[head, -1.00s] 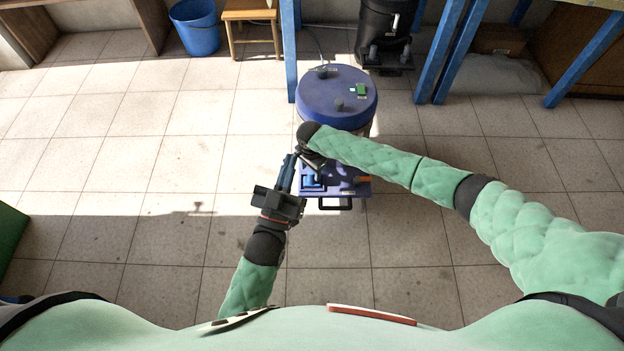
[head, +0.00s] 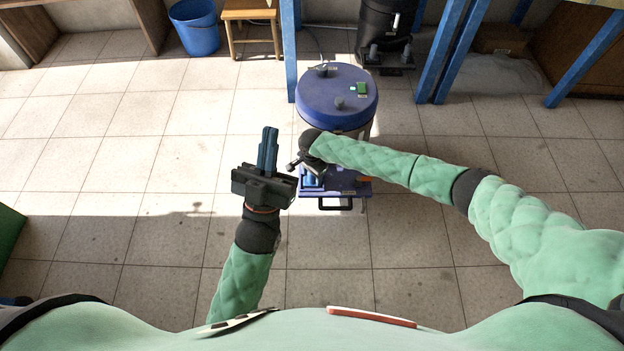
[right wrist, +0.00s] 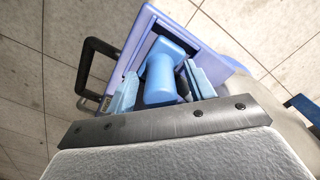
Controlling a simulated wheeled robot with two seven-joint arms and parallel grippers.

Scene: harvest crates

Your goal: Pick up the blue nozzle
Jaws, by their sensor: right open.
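The blue nozzle (right wrist: 168,62) lies in the recess of a purple-blue case (right wrist: 139,35) with a black handle, in the right wrist view. My right gripper (right wrist: 160,70) is open, with one light-blue finger on each side of the nozzle. I cannot tell whether the fingers touch it; its lower end is partly hidden by the gripper. In the head view the case (head: 350,190) lies below the right wrist, and the arm covers part of it. My left gripper (head: 268,138) is left of the case over bare floor, fingers together, nothing visible between them.
A round drum with a blue lid (head: 318,92) stands just behind the case. Blue posts (head: 440,55), a black canister (head: 385,30), a wooden stool (head: 250,14) and a blue bucket (head: 194,27) stand further back.

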